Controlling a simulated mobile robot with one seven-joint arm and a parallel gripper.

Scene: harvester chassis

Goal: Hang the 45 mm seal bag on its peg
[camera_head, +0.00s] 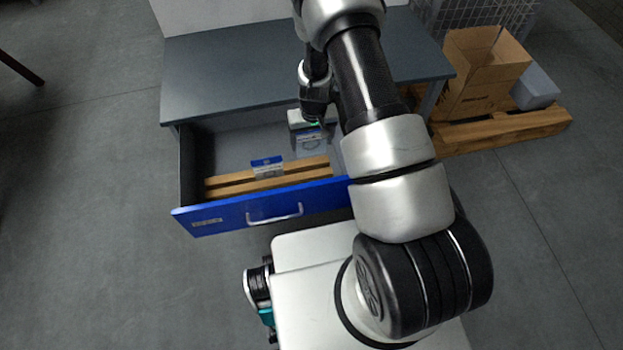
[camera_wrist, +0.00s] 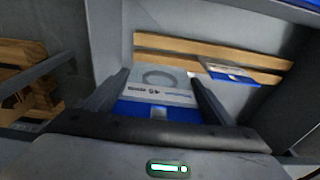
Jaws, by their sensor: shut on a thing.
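The seal bag (camera_wrist: 160,82) is a clear pouch with a blue header and a dark ring inside. Its print is upside down in the wrist view and seems to include "45". My gripper (camera_wrist: 162,100) is shut on the header end, with a finger at each side. In the head view my gripper (camera_head: 311,128) is over the open drawer (camera_head: 262,206), at its back right part, with the bag (camera_head: 311,147) below it. Whether the bag touches the drawer floor, I cannot tell. I see no peg in either view.
A second blue-headed bag (camera_head: 267,167) lies on wooden strips (camera_head: 225,184) in the drawer; it also shows in the wrist view (camera_wrist: 230,72). The grey bench top (camera_head: 230,75) is bare above the drawer. A cardboard box (camera_head: 482,75) stands on a pallet (camera_head: 510,125) at right.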

